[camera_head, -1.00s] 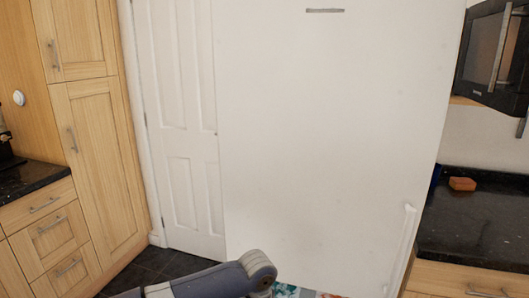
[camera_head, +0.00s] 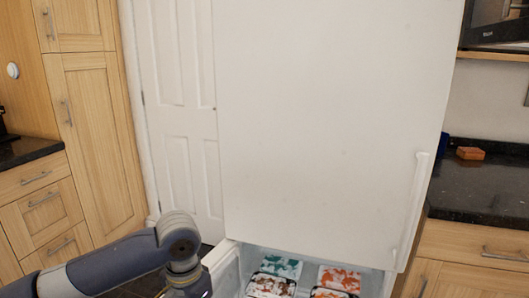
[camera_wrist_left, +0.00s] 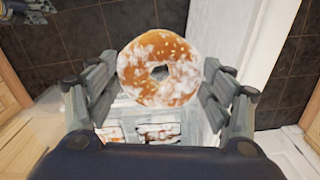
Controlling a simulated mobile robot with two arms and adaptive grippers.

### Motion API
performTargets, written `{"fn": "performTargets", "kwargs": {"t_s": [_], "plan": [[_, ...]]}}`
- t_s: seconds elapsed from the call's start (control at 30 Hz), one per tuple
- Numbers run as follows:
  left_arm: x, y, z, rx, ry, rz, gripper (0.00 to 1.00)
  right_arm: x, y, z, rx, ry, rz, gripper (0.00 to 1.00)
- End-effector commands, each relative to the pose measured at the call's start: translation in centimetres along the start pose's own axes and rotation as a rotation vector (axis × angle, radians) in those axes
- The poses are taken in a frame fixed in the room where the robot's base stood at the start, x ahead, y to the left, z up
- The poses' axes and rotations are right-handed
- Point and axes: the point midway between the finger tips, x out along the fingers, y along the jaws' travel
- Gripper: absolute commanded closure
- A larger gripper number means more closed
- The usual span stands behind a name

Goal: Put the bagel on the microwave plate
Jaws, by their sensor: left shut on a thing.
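The bagel (camera_wrist_left: 182,50), brown with seeds and white frosty patches, is in the left wrist view. My left gripper (camera_wrist_left: 160,68) is shut on it, with a finger at each side. In the head view my left arm comes in at the lower left, and its gripper and the bagel are cut off by the bottom edge. The black microwave (camera_head: 492,22) is partly in view at the upper right. Its plate does not show. My right gripper is not in view.
The white fridge-freezer's lower drawer (camera_head: 228,268) is open, with several patterned packages (camera_head: 338,278) in it. The tall white door (camera_head: 320,130) above is shut. An orange block (camera_head: 470,153) lies on the dark right counter (camera_head: 480,195).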

Motion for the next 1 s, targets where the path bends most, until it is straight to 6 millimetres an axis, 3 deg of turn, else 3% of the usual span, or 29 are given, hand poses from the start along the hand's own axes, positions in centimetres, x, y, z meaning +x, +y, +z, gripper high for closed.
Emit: {"fn": "performTargets", "kwargs": {"t_s": [0.03,0.47,0.53,0.77,1.0], "plan": [[0.9,-0.5,0.7,-0.067,0.002,-0.001,0.32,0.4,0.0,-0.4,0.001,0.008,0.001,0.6],[1.6,-2.7,4.8,-0.494,0.002,-0.001,0.32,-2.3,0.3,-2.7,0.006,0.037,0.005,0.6],[0.3,-2.6,5.0,-0.51,0.004,-0.002,0.32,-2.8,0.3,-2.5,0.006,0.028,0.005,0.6],[-1.6,-2.2,5.5,-0.501,0.01,-0.009,0.32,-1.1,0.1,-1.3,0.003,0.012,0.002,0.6],[-4.7,-1.6,6.4,-0.496,0.02,-0.017,0.32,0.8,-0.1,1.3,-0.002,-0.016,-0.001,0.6]]}}
